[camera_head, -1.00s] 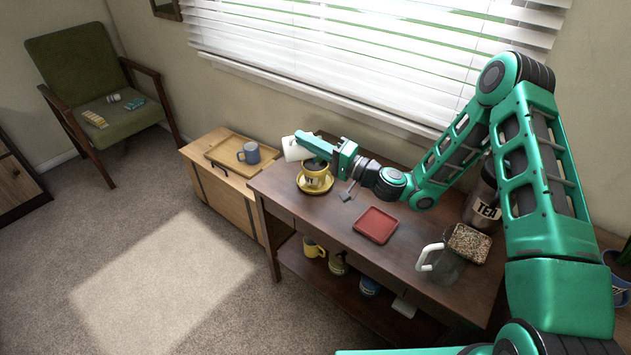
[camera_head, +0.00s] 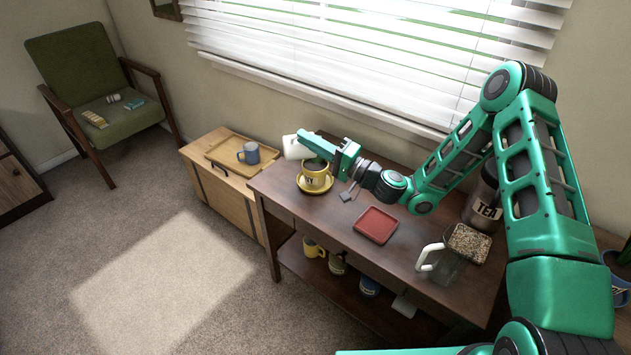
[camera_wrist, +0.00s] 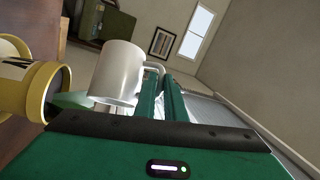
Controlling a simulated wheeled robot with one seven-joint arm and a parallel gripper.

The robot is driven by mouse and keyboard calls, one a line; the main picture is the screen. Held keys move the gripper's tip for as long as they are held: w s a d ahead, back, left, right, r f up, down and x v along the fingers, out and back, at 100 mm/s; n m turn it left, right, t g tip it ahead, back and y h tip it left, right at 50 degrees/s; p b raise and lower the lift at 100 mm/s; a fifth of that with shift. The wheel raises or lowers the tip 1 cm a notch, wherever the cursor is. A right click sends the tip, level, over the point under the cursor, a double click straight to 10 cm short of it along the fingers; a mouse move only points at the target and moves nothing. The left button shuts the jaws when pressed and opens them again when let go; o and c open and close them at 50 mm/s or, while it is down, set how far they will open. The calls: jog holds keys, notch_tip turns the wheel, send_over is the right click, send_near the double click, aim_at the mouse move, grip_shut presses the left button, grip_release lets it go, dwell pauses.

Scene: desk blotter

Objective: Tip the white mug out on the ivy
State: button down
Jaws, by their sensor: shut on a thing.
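The white mug (camera_head: 291,147) is in my gripper (camera_head: 316,143), which is shut on its handle, as the wrist view (camera_wrist: 156,72) shows. The mug (camera_wrist: 118,70) is strongly tilted, close to lying on its side, above and beside a yellow pot (camera_head: 315,177). Its inside is hidden, so I cannot tell if anything is in it or coming out. The yellow pot stands upright on a yellow saucer, has dark contents and black lettering too small to read surely; it also shows in the wrist view (camera_wrist: 40,90). No ivy leaves show clearly.
A red square tray (camera_head: 376,224), a glass pitcher (camera_head: 450,262) and a dark TEA canister (camera_head: 484,200) stand on the dark table. A blue mug (camera_head: 249,153) sits on a wooden tray at left. A blue pot with a green leaf (camera_head: 617,280) shows at the right edge.

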jog(key=s+a+f+n+g+h+b, duration=0.2)
jog(key=a+f+n+g+h+b, duration=0.1)
jog(key=a+f+n+h+b, duration=0.4)
jog(key=shift+s+a+f+n+h, duration=0.35)
jog(key=shift+a+f+n+h, duration=1.15)
jog(key=shift+a+f+h, duration=1.5)
jog(key=shift+a+r+b, duration=0.1)
jog(key=shift+b, duration=0.2)
